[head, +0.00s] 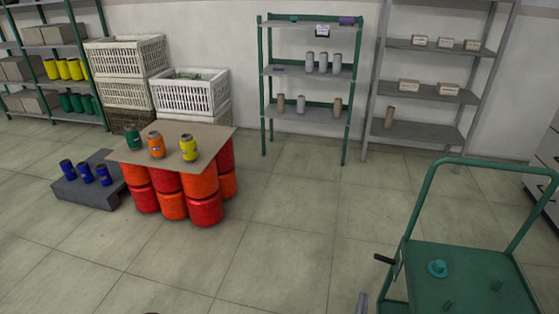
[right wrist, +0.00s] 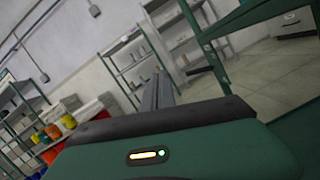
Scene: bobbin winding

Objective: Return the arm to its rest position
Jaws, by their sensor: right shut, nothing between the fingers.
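My right gripper (head: 362,303) shows only as a small grey tip at the bottom edge of the head view, left of the green cart (head: 467,262). In the right wrist view the grey fingers of this gripper (right wrist: 158,92) lie together, shut and empty, pointing away past the dark front edge of its green housing. Most of my right arm is out of the head view. My left gripper is not in view.
A cardboard-topped stack of red and orange spools (head: 205,209) carries three bobbins. A low grey platform (head: 90,200) holds blue bobbins. Green (head: 312,110) and grey (head: 430,97) shelves stand along the wall. A dark handle (head: 385,259) juts from the cart's left side. The middle floor is clear.

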